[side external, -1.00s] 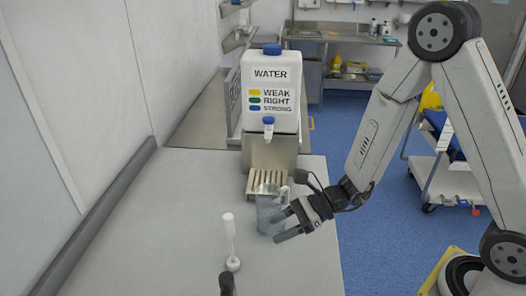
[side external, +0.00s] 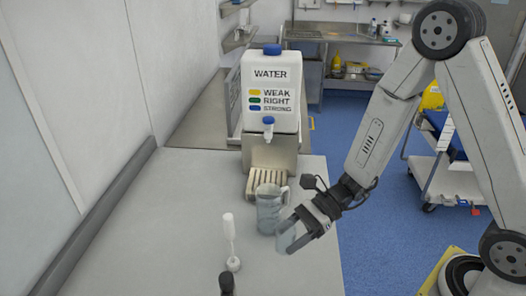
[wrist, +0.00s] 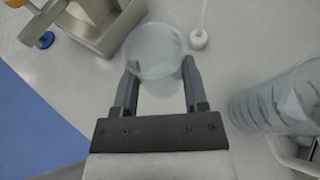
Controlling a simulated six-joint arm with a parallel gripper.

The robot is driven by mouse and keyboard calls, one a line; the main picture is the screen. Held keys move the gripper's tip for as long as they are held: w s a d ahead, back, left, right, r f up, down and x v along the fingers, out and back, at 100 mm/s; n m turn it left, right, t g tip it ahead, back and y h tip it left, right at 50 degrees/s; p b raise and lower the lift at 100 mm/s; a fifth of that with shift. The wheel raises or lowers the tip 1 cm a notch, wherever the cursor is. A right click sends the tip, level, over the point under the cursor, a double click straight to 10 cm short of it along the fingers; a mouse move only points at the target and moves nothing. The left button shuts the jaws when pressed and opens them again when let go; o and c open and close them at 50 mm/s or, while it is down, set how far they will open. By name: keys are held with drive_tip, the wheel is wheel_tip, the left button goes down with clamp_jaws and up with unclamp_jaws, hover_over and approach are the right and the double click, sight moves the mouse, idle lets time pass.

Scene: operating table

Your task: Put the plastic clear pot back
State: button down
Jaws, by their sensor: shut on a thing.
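The plastic clear pot (side external: 289,237) is between the fingers of my gripper (side external: 290,235), over the right part of the grey table. In the wrist view the pot (wrist: 154,50) shows as a round, see-through shape at the tips of my gripper (wrist: 158,75), with a finger on each side. My gripper is shut on it. I cannot tell whether the pot touches the table. A clear jug (side external: 268,211) with a handle stands upright just beyond it, and shows at the right of the wrist view (wrist: 280,103).
A white water dispenser (side external: 270,95) on a metal stand, with a slatted drip tray (side external: 266,181), stands at the table's far end. A white brush (side external: 231,245) stands left of my gripper. The left part of the table (side external: 145,230) is clear.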

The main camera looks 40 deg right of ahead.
drive_tip(key=shift+s+d+r+n+g, duration=0.1)
drive_tip(key=shift+s+d+n+g, duration=0.05)
drive_tip(key=shift+s+n+g, duration=0.95)
drive_tip(key=shift+s, duration=0.15)
hover_over(295, 274)
drive_tip(key=shift+f, duration=2.25)
drive_tip(key=shift+f, duration=1.75)
drive_tip(key=shift+f, duration=0.15)
drive_tip(key=shift+c, duration=0.5)
unclamp_jaws()
drive_tip(key=shift+d+r, duration=0.1)
drive_tip(key=shift+r, duration=0.1)
